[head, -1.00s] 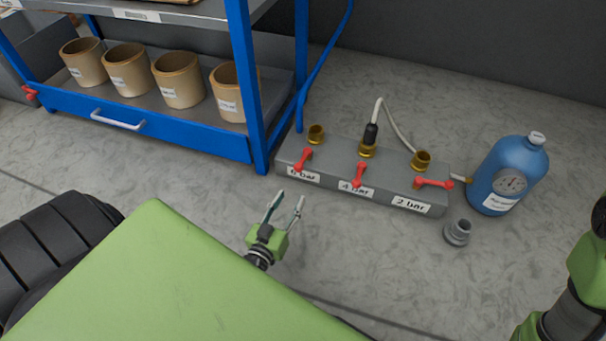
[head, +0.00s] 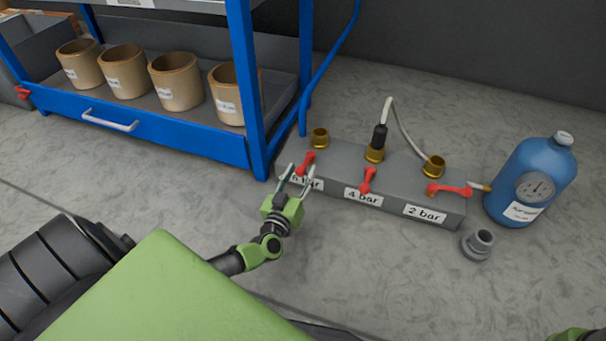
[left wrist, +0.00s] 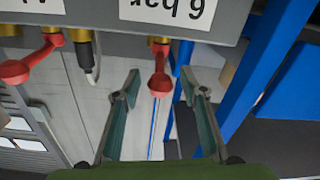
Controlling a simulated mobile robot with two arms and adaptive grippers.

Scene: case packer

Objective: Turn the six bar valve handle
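The 6 bar valve handle (head: 306,162) is the red lever at the left end of the grey manifold block (head: 398,170). Its label is partly hidden behind my left gripper's fingers. My left gripper (head: 297,175) is open at the front of the block, with its fingers reaching up to this handle. In the left wrist view the handle (left wrist: 160,82) shows its red knob between the two open fingertips (left wrist: 158,85), with a gap on both sides. The 6 bar label (left wrist: 167,10) appears upside down there.
The red 4 bar handle (head: 368,180) and 2 bar handle (head: 449,190) sit to the right. A blue bottle (head: 530,180) and grey fitting (head: 478,244) stand beyond. A blue rack post (head: 246,90) rises left of the block.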

